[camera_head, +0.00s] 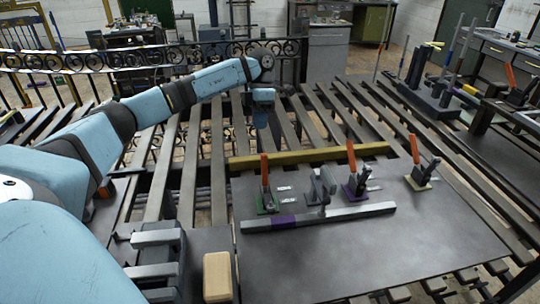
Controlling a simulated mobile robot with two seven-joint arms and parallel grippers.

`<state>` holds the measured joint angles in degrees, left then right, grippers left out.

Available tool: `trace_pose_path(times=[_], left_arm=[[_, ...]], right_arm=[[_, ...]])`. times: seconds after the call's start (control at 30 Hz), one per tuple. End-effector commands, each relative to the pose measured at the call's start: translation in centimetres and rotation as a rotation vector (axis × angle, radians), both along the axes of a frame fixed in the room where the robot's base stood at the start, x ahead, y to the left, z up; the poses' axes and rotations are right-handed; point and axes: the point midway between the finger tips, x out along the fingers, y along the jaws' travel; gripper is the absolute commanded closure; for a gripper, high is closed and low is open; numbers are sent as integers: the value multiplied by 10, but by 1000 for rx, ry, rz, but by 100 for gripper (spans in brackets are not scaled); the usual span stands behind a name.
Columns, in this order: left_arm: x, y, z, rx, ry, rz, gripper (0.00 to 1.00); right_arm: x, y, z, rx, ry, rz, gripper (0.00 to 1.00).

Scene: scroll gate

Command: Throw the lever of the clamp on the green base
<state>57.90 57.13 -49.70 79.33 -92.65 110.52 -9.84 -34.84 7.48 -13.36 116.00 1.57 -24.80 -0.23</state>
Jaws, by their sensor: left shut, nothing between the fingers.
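The clamp on the green base (267,205) stands on the dark plate, leftmost in the row of clamps. Its orange lever (264,170) stands nearly upright. My left gripper (262,120) hangs at the end of the blue arm, farther back than the clamp and beyond the yellow bar. It is shut and empty, apart from the clamp, and its fingertips are small and dark in this view. My right gripper does not show.
A clamp on a purple base (356,191) and one on a yellow base (418,183) stand to the right, with orange levers. A grey bracket (321,187), a silver bar (335,214), a yellow bar (308,157) and a wooden block (217,277) are nearby. The front plate is clear.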

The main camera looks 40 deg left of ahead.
Motion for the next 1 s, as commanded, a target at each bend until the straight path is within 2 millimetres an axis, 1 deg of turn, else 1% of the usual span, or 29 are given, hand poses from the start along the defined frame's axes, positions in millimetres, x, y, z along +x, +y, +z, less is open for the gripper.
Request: trace_pose_path(times=[0.03, 0.13, 0.23, 0.33, 0.47, 0.83, 0.9, 1.0], left_arm=[[2, 9, 2, -56, -8, -35, 100], [3, 17, 7, -141, -27, -99, 100], [4, 21, 9, -183, -39, -131, 100], [2, 20, 4, -194, -41, -142, 100], [-3, 13, -12, -192, -40, -142, 100], [-25, -13, -82, -191, -38, -141, 100], [-32, -22, -76, -191, -42, -144, 100], [-40, -33, -75, -191, -41, -143, 100]], right_arm=[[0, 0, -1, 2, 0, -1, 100], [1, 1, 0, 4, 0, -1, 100], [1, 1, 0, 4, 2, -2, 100], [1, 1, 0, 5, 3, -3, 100], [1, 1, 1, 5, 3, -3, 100], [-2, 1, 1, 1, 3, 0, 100], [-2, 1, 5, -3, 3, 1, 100], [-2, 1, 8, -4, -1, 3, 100]])
